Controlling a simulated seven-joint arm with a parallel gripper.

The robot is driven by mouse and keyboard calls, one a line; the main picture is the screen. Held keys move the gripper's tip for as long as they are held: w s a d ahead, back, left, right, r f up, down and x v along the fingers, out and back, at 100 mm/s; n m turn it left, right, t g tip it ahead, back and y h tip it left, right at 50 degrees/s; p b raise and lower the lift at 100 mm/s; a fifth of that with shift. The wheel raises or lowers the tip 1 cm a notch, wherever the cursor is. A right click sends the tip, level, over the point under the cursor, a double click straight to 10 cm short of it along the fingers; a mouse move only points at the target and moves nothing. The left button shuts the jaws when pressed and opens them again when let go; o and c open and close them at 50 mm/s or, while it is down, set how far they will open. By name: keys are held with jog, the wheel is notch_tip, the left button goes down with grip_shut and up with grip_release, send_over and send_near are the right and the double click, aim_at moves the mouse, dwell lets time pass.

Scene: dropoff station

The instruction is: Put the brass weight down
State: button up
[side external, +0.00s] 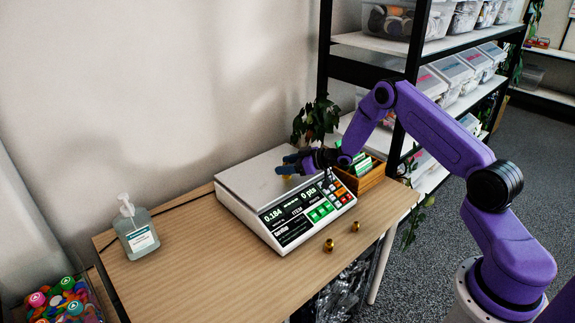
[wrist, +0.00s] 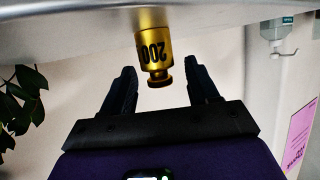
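A brass weight (wrist: 153,48) marked "200" shows in the wrist view, which is upside down. Its base meets the grey scale plate (wrist: 60,28), so it stands upright on it. In the side view only a small yellow bit of the weight (side external: 288,178) shows below my fingers. My gripper (side external: 290,163) is over the scale plate (side external: 236,180). In the wrist view the fingers of my gripper (wrist: 159,66) are spread, with visible gaps on both sides of the weight. The weight's knob points back between the fingertips.
The scale's panel (side external: 300,212) reads about 0.184. Two more brass weights (side external: 328,245) (side external: 355,226) stand on the table (side external: 200,285) before the scale. A sanitizer bottle (side external: 137,232) is left, a wooden box (side external: 368,178) right. The table's front left is clear.

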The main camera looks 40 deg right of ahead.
jog(key=shift+r, duration=0.15)
jog(key=v, duration=1.2)
jog(key=s+a+r+n+g+h, duration=0.25)
jog(key=a+r, duration=0.25)
jog(key=a, duration=0.7)
jog(key=s+a+r+g, duration=0.3)
jog(key=s+a+r, duration=0.1)
jog(key=s+a, duration=0.4)
jog(key=s+r+n+g+h, duration=0.1)
jog(key=s+r+n+g, duration=0.1)
jog(key=s, duration=1.2)
jog(key=s+d+r+n+g+h, duration=0.1)
jog(key=s+g, duration=0.3)
jog(key=s, duration=1.1)
jog(key=shift+s+r+n+h, duration=0.25)
jog(key=shift+r+n+h, duration=0.4)
jog(key=shift+n, duration=0.2)
